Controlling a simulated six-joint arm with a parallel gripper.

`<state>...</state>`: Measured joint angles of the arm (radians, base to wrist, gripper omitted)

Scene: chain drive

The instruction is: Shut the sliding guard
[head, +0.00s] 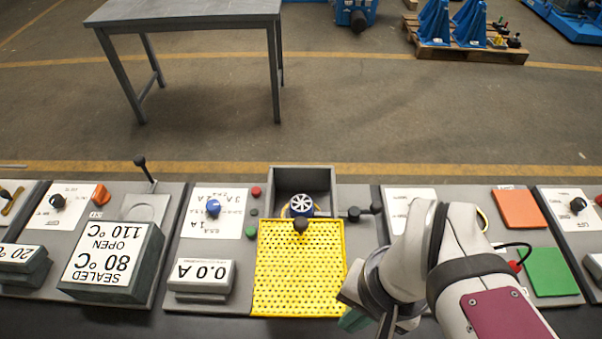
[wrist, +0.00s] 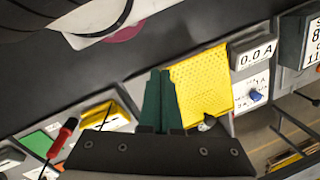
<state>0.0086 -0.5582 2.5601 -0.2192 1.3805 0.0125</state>
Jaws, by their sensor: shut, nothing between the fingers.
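The sliding guard (head: 299,270) is a yellow perforated panel lying over the near part of a grey housing (head: 303,177). A dark round knob (head: 300,225) sits at the guard's far edge. Beyond that edge the housing is uncovered, and a wheel with light spokes (head: 301,203) shows inside. My gripper (head: 354,320) is at the guard's near right corner in the head view, its tips partly hidden by my wrist. In the wrist view the green fingers (wrist: 158,98) are together and empty, beside the guard (wrist: 198,82); whether they touch it is unclear.
A 0.0 A display (head: 202,274) and a panel with a blue dial (head: 213,207) stand left of the guard. A black lever (head: 364,213) sticks out right of the housing. Orange (head: 518,208) and green (head: 551,271) pads lie further right.

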